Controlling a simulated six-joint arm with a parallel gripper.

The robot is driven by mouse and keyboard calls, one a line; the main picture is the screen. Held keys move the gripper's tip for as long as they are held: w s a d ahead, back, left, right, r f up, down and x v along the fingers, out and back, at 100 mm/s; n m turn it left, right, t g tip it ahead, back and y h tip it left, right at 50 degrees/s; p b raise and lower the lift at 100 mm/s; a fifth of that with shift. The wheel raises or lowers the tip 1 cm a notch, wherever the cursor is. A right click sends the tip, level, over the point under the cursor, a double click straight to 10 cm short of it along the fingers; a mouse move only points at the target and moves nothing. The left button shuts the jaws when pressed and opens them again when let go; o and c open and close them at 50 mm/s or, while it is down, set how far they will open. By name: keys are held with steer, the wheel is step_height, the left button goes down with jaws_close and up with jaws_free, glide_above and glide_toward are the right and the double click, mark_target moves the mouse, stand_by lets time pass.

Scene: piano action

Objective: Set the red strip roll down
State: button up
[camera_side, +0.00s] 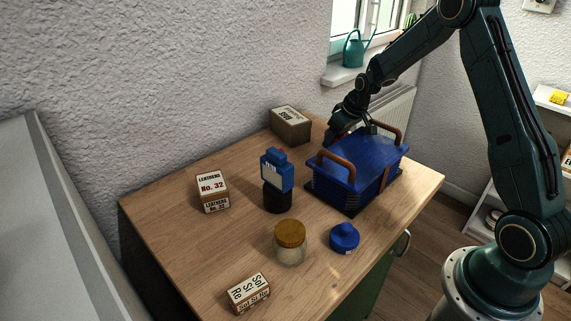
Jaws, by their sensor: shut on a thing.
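My gripper (350,130) is at the back left of the blue basket (352,185), low over its rim and close to the rear brown handle. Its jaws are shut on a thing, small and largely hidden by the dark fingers. I cannot make out the red strip roll clearly in this view. I cannot tell whether the held thing touches the basket. The basket has a blue covered top and two brown handles, and stands at the right of the wooden table (165,235).
A brown box (290,125) stands behind. The left tabletop is clear.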

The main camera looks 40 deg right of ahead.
steer(key=shift+f, duration=0.1)
steer(key=o, duration=1)
steer(key=shift+v, duration=6.15)
